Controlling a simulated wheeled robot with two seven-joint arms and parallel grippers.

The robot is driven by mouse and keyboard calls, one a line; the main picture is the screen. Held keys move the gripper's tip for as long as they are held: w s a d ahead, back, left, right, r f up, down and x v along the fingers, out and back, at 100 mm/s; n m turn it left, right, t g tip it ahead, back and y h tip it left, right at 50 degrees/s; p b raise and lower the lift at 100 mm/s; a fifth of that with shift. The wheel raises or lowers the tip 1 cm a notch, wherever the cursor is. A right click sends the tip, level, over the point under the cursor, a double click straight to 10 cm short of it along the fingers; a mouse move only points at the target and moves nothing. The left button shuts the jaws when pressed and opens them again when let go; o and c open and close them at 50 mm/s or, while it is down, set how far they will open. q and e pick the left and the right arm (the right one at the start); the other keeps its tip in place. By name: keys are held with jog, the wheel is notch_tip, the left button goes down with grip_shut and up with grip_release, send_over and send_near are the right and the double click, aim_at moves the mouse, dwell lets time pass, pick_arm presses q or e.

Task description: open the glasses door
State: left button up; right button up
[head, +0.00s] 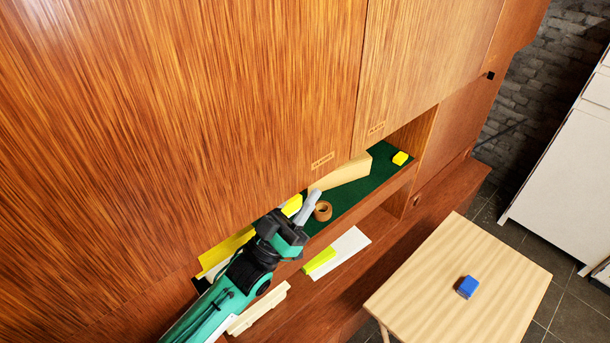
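Two large wooden doors of the wall unit fill the upper part of the head view, a left one (200,110) and a right one (425,60). Each has a small label plate at its lower edge, one on the left door (323,161) and one on the right door (376,128). The lettering is too small to read surely, so I cannot tell which is the glasses door. Both look closed. My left gripper (309,204) is just below the left door's lower edge, in front of the open niche. Its grey fingers overlap, hiding any gap. My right gripper is not in view.
The green-lined niche (345,193) holds a brown tape roll (323,211), a pale wooden block (343,173) and a yellow block (400,158). A white and lime item (340,252) lies on a ledge below. A small table (430,290) with a blue block (467,287) stands at right.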

pick_arm(q)
jog(key=shift+x, duration=0.9)
grip_shut()
jog(key=shift+f, duration=0.1)
